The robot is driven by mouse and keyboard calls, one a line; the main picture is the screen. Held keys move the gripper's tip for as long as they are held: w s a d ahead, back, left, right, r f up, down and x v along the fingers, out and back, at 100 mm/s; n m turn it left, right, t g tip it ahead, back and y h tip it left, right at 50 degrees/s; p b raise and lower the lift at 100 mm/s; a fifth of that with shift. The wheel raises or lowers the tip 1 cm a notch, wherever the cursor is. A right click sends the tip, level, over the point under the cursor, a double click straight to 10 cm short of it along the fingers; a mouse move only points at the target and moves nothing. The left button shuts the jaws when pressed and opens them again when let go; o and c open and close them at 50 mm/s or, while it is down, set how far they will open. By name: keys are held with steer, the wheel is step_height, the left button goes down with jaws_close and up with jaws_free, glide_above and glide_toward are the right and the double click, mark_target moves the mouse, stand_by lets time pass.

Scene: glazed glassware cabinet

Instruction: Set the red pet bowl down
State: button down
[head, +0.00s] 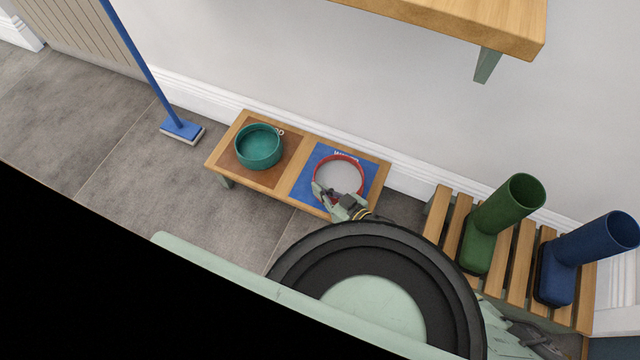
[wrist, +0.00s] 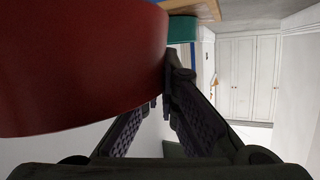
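The red pet bowl (head: 361,164), grey inside, is over the blue mat (head: 304,184) at the right of a low wooden bench. In the wrist view the bowl's red outer wall (wrist: 85,65) fills the upper left, close to the camera. My gripper (head: 333,198) is at the bowl's near rim in the head view. In the wrist view its fingers (wrist: 164,98) close in at the bowl's edge, and the bowl partly hides one fingertip. The gripper appears shut on the rim. I cannot tell whether the bowl's base touches the mat.
A teal bowl (head: 258,148) stands on the brown mat (head: 231,163) on the bench's left half. A blue broom (head: 180,127) stands left of the bench. A slatted rack (head: 508,262) with green (head: 505,215) and blue (head: 580,255) boots is right. A wooden shelf (head: 470,18) overhangs above.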

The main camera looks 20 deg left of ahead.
steer(key=w+a, duration=0.2)
steer(key=w, duration=0.1)
steer(key=shift+f, duration=0.2)
steer(key=shift+w+f+b, duration=0.1)
steer(key=shift+f+b, duration=0.5)
steer(key=shift+f, duration=1.15)
steer(key=c, duration=1.8)
jaws_free()
steer(key=shift+f, duration=0.1)
steer(key=shift+d, duration=0.15)
steer(key=p+v, duration=0.1)
steer(key=v, duration=1.1)
